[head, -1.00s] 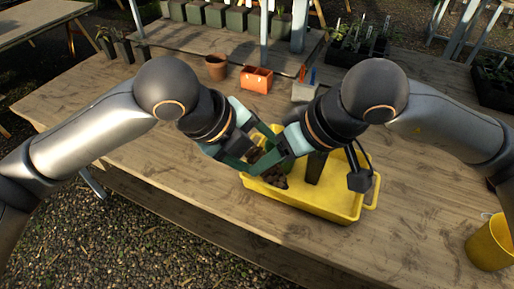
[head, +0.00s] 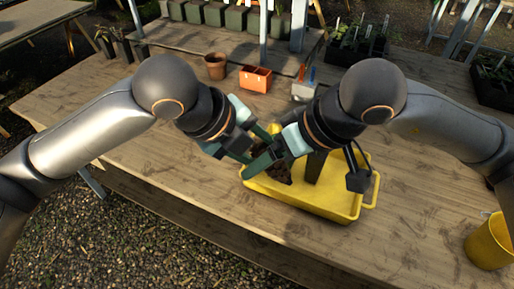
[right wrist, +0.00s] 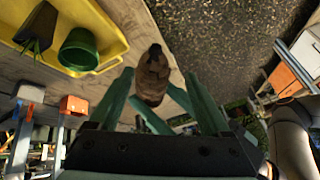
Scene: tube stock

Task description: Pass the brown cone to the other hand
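The brown cone (right wrist: 152,72) stands out between the green fingers of my right gripper (right wrist: 160,74) in the right wrist view, with a gap to each finger. The right gripper is open around it. The fingers of my left gripper (right wrist: 168,108) cross behind and close on the cone's lower end. In the head view my left gripper (head: 257,143) and right gripper (head: 265,152) meet over the left part of the yellow tray (head: 335,212). There the fingers and the right wrist mostly hide the cone.
The tray holds a dark pot (head: 315,168), a green pot (right wrist: 78,50) and some brown material (head: 283,173). A terracotta pot (head: 215,67) and an orange container (head: 256,78) stand behind. A yellow bucket (head: 490,243) is at right. The wooden table's left side (head: 125,170) is clear.

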